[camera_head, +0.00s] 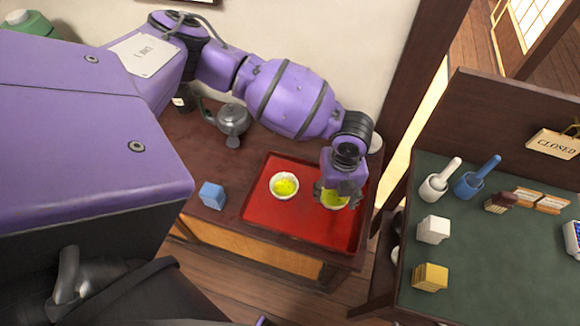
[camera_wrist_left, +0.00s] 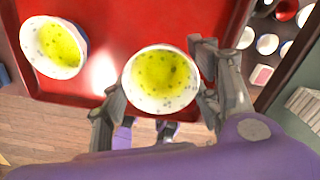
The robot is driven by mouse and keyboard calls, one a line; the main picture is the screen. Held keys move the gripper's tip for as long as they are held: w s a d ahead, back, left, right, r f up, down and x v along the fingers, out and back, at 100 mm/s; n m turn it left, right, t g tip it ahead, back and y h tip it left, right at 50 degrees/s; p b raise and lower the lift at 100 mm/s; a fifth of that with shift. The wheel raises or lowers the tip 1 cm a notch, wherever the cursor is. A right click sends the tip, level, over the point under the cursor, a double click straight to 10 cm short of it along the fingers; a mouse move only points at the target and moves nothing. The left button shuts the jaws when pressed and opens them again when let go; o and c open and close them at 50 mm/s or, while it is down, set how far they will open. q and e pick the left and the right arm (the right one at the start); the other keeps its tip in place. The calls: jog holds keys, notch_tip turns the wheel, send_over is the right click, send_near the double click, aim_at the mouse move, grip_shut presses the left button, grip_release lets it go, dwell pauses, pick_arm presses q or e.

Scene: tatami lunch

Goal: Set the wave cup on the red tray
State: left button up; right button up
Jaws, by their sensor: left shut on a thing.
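The red tray (camera_head: 312,231) lies on the dark wooden table against the wall; its red surface also fills the top of the left wrist view (camera_wrist_left: 120,20). My left gripper (camera_head: 338,192) is over the tray's right half, shut on a pale speckled cup (camera_head: 334,201) with yellow-green contents. In the left wrist view the held cup (camera_wrist_left: 161,80) is upright between the two fingers. I cannot tell whether its base touches the tray. A second similar cup (camera_head: 284,186) stands on the tray to the left, apart from it. No wave pattern is clear on either cup. My right gripper is not in view.
The tray's front strip is clear.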

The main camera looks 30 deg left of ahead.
aim_at(333, 200)
pick_arm(q)
notch_tip(333, 200, down, 3)
jog(key=shift+w+f, duration=0.1)
jog(key=shift+w, duration=0.05)
jog(key=shift+f, duration=0.3)
jog(key=o, duration=1.3)
jog(key=shift+c, duration=0.2)
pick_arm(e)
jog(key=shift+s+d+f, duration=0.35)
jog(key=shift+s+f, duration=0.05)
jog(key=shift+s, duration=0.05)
pick_arm(q)
jog(key=shift+r, duration=0.1)
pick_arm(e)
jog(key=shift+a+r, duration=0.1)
pick_arm(q)
jog(key=shift+r, duration=0.3)
notch_tip(333, 200, up, 12)
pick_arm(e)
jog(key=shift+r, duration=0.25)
